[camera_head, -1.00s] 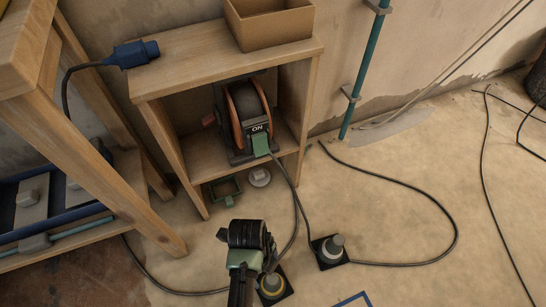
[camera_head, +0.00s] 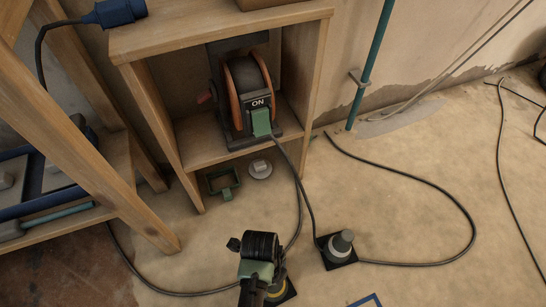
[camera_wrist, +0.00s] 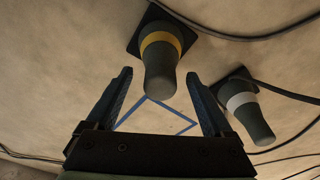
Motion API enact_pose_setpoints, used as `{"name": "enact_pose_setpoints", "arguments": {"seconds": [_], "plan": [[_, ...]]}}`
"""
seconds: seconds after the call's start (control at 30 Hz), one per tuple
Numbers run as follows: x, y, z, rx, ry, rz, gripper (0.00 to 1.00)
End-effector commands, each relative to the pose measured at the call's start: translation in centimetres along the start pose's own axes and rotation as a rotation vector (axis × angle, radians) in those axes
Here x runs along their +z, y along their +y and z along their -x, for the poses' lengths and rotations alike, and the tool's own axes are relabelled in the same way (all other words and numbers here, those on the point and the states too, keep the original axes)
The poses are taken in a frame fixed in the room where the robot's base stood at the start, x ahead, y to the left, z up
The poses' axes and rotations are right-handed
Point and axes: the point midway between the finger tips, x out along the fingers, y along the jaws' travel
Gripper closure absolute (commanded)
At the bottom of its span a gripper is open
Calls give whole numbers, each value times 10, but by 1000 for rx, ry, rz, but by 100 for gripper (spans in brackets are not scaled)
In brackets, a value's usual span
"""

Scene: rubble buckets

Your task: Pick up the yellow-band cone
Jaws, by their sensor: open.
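The yellow-band cone (camera_wrist: 161,62) is dark grey-green with a yellow ring and a square black base. In the wrist view it lies ahead of my gripper (camera_wrist: 160,74), its narrow end toward the jaws. My gripper is open and empty, one finger on each side of the cone's narrow end in the picture. I cannot tell how far the cone is from the fingers. In the head view the yellow-band cone (camera_head: 279,288) stands on the floor, partly hidden behind my wrist.
A white-band cone (camera_head: 340,245) stands just right of the yellow one, also seen in the wrist view (camera_wrist: 245,107). A black cable (camera_head: 420,190) loops across the floor. A wooden cabinet (camera_head: 190,163) holds a grinder (camera_head: 247,90). Blue floor tape (camera_head: 366,302) is in front.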

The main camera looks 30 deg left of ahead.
Motion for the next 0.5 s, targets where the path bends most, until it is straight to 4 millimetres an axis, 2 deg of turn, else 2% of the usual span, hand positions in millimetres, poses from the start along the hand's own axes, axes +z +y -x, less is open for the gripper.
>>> {"name": "enact_pose_setpoints", "arguments": {"seconds": [0.03, 0.07, 0.33, 0.5], "plan": [[0, 0, -10, 0, 0, 0, 14], [0, 0, -11, 0, 0, 0, 14], [0, 0, -10, 0, 0, 1, 14], [0, 0, -10, -1, 0, 1, 45]]}}
